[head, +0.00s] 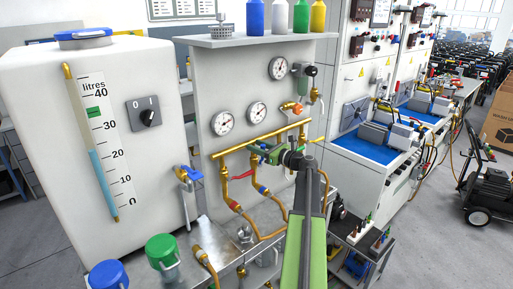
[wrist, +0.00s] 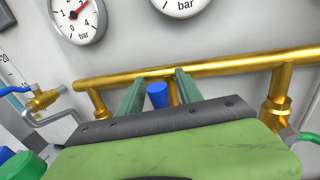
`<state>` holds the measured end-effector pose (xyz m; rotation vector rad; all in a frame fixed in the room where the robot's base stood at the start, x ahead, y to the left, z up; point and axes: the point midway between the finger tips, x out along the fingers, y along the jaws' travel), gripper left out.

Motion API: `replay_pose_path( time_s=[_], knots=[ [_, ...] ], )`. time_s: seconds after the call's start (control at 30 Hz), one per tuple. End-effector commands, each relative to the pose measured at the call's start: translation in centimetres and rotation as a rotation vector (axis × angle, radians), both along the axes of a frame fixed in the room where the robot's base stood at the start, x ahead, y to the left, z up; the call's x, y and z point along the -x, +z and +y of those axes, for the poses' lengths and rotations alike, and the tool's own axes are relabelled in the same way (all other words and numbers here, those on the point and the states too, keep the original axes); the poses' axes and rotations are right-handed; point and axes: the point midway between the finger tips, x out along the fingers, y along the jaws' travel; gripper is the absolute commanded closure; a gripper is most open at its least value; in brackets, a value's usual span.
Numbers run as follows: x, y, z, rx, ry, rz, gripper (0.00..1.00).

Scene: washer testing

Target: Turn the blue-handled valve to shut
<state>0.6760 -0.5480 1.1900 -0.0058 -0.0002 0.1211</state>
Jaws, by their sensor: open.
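My gripper (head: 260,152) is in front of the brass pipe on the white panel; its two green fingers are spread apart, as the wrist view also shows (wrist: 160,80). Between the fingers in the wrist view is a blue handle end (wrist: 158,95), close to the brass pipe. The fingers stand on either side of it with gaps showing. Its valve body is hidden behind my gripper, so I cannot tell the handle's full angle. Another blue lever (head: 194,173) sits on a brass tap beside the tank; it also shows in the wrist view (wrist: 38,89).
The brass manifold pipe (head: 228,150) runs across the panel below several gauges (head: 222,123). A red lever (head: 241,175) is on the drop left of my gripper. The white tank (head: 60,150) stands at left. Blue and green caps (head: 161,250) are at lower left.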

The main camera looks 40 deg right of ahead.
Motion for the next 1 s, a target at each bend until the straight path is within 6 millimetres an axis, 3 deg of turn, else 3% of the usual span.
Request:
replay_pose_path(
  time_s=[0.17, 0.5, 1.0],
  knots=[
    [-0.01, 0.0, 0.04, 0.0, 0.0, 0.0, 0.58],
    [-0.02, 0.0, 0.09, 0.0, 0.001, 0.0, 1.0],
    [-0.06, 0.0, 0.16, 0.0, 0.003, 0.0, 1.0]
  ],
)
